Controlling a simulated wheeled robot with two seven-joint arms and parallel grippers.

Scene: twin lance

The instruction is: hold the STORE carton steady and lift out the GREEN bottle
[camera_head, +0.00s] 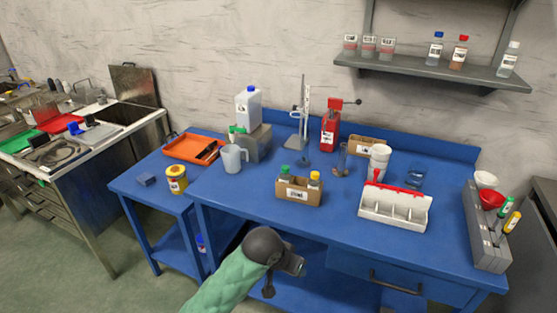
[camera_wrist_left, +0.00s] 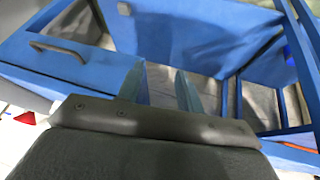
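A brown carton (camera_head: 299,196) with a white label stands near the front edge of the blue bench; the label is too small to read surely. A green-capped bottle (camera_head: 284,171) sits in its left part and an orange-capped bottle (camera_head: 314,178) in its right part. Their lower parts are hidden by the carton wall. My left gripper (camera_head: 286,280) is in front of the bench edge, below and apart from the carton. In the left wrist view its two fingers (camera_wrist_left: 161,88) are apart with nothing between them. My right gripper is in neither view.
A white divided bin (camera_head: 395,207) stands right of the carton. Another carton (camera_head: 367,146) stands at the back. The blue bench top (camera_head: 253,195) is clear left of the carton.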

